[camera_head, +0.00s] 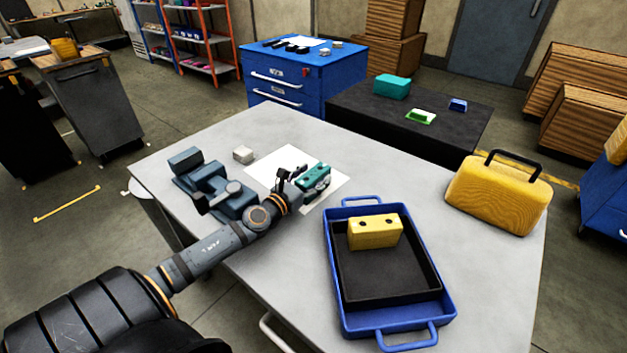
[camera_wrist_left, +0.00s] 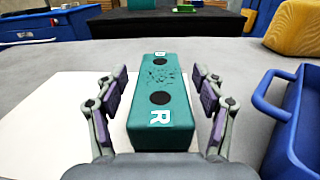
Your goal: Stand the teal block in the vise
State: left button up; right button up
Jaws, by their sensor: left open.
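The teal block (camera_head: 315,175) lies on a white sheet (camera_head: 277,165) on the grey table. In the left wrist view the teal block (camera_wrist_left: 161,112) has two dark round spots on top, speckles between them and a white letter R on its near end. My left gripper (camera_head: 301,182) is at the block. In the left wrist view its open fingers (camera_wrist_left: 161,95) stand on either side of the block, with gaps showing. The blue-grey vise (camera_head: 213,186) stands on the table left of the sheet, partly hidden by my left arm. My right gripper is not in view.
A blue tray (camera_head: 448,303) with a black inner tray (camera_head: 385,279) and a yellow block (camera_head: 375,232) stands right of the sheet. A yellow case (camera_head: 497,195) stands at the table's right. A small pale block (camera_head: 243,154) sits behind the vise. Bare table lies between the tray and case.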

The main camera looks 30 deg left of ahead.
aim_at(314, 173)
pick_arm(q)
grip_shut()
dwell(0.5)
notch_tip(314, 173, up, 10)
jog(key=p, duration=0.8)
jog(key=shift+r+p, duration=0.1)
jog(key=shift+p, duration=0.3)
